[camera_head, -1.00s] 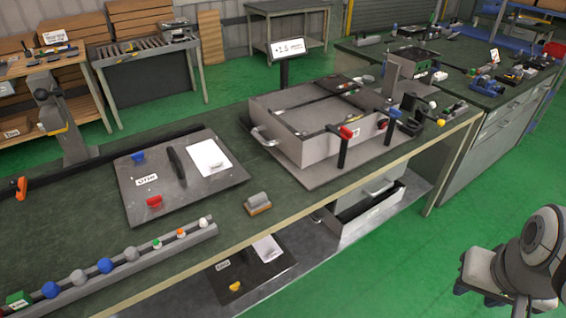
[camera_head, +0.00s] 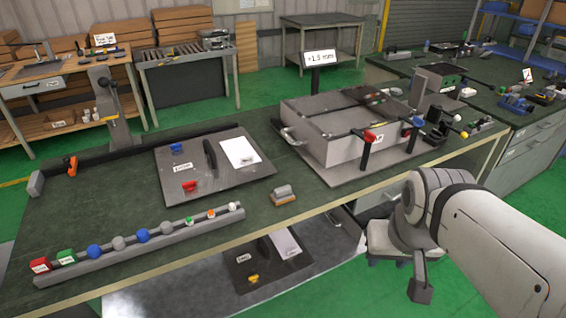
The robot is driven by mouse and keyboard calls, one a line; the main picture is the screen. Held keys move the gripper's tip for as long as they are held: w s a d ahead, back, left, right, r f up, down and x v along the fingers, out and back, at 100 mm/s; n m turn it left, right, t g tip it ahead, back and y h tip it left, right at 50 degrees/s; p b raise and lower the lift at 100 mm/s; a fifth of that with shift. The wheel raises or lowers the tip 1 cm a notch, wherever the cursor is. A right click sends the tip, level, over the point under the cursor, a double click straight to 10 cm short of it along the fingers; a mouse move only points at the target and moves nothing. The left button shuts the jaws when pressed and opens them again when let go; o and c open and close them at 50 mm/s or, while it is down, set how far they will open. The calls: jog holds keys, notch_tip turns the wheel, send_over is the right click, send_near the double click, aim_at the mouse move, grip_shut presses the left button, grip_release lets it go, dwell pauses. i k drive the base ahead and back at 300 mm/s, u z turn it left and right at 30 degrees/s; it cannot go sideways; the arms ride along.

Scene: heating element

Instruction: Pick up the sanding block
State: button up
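The sanding block (camera_head: 283,194) has a grey top and an orange-brown base. It lies on the green workbench top near its front edge, right of the grey plate and in front of the metal box. My arm reaches in from the right edge, in front of the bench. A dark end piece that looks like part of my gripper (camera_head: 420,287) hangs low at the lower right, well apart from the block. Whether its fingers are open or shut does not show.
A grey plate (camera_head: 180,163) with coloured handles lies left of the block. A long rail (camera_head: 150,254) with several coloured knobs runs along the front left. A metal box (camera_head: 330,146) with clamps stands to the right. A lower shelf holds a dark board (camera_head: 262,282).

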aim_at(281, 196)
jog(key=z, duration=0.05)
jog(key=i, duration=1)
jog(key=u, duration=0.05)
